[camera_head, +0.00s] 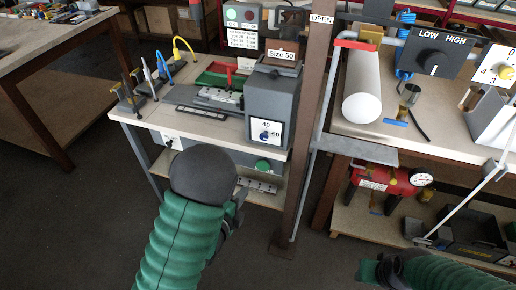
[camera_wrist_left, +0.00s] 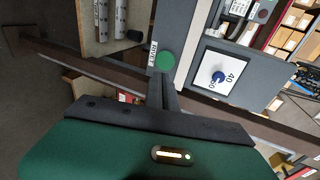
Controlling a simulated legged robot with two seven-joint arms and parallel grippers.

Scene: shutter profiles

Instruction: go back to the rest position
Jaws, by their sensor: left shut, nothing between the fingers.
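My left arm (camera_head: 180,240) comes up from the bottom of the head view in a green sleeve with a dark rounded wrist (camera_head: 203,173). The wrist hides most of my left gripper (camera_head: 238,205) there. In the left wrist view my left gripper (camera_wrist_left: 163,88) shows its dark fingers together, with nothing between them. They are in front of the grey machine's front, near a green button (camera_wrist_left: 165,61); I cannot tell whether they touch it. My right arm (camera_head: 450,274) shows at the bottom right, with a dark joint; its fingers cannot be made out.
The grey machine (camera_head: 273,100) with a dial (camera_head: 265,131) stands on the workbench (camera_head: 150,113). A brown post (camera_head: 309,140) stands right of it. A white roll (camera_head: 362,88) lies on the right bench, above a red tank (camera_head: 385,178). Dark floor (camera_head: 80,210) is clear at left.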

